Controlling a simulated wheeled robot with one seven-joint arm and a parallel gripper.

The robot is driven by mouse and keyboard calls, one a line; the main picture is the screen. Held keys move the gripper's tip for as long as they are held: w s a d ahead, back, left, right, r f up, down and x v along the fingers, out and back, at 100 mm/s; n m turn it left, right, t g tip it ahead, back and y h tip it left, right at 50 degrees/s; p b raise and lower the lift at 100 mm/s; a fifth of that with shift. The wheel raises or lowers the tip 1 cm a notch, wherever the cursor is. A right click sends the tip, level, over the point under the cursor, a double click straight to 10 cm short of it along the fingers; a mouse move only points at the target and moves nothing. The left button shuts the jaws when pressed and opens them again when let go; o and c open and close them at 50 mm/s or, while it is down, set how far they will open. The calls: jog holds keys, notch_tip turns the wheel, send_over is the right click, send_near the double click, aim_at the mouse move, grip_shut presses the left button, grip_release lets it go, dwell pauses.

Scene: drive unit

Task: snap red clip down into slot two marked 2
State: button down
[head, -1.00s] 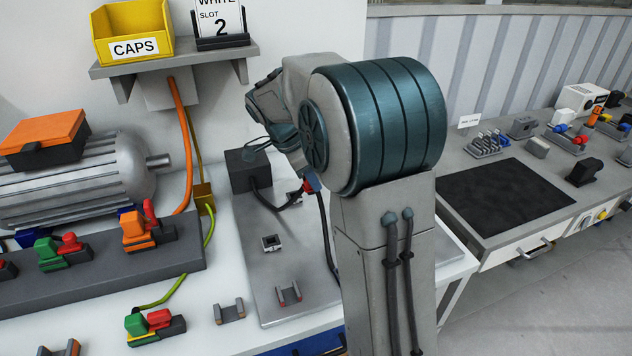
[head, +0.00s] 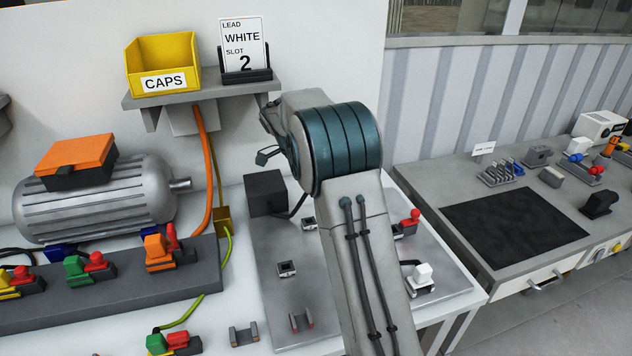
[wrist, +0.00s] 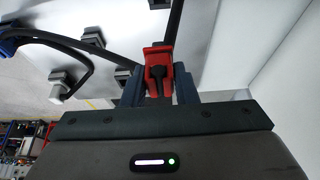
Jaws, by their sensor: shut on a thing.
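In the wrist view my gripper (wrist: 158,88) is shut on a red clip (wrist: 157,56), with a dark piece at its middle and a black cable running up behind it. My gripper's tips and the held clip do not show clearly in the head view, where my arm blocks much of the plate. The grey metal plate (head: 263,252) carries small dark sockets, one at its left (head: 287,268) and one farther back (head: 308,223). No slot number is readable on the plate. A card (head: 243,48) above reads LEAD WHITE, SLOT 2.
A black box (head: 265,193) stands at the plate's back left. A white connector (head: 421,276) and a red-topped black piece (head: 407,225) sit on the plate's right side. A motor (head: 95,200) and a dark rail of coloured clips (head: 110,292) lie left. Another bench (head: 440,185) stands right.

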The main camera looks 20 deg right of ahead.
jog(key=shift+f, duration=0.1)
jog(key=shift+w+a+f+b, duration=0.1)
jog(key=shift+a+f+b, duration=0.1)
jog(key=shift+f+b, duration=0.55)
jog(key=shift+w+a+f+b, duration=0.1)
jog(key=shift+a+f+b, duration=0.1)
jog(key=shift+f+b, duration=0.55)
jog(key=shift+w+a+f+b, duration=0.15)
jog(key=shift+f+b, duration=0.3)
jog(key=shift+f, duration=0.6)
jog(key=shift+s, duration=0.15)
jog(key=shift+f+b, duration=1.1)
jog(key=shift+f, duration=0.3)
jog(key=shift+f+b, duration=0.15)
jog(key=shift+b, duration=0.25)
jog(key=shift+f+b, duration=0.95)
jog(key=shift+f, duration=0.3)
jog(key=shift+f, duration=0.15)
jog(key=c, duration=1.1)
grip_release()
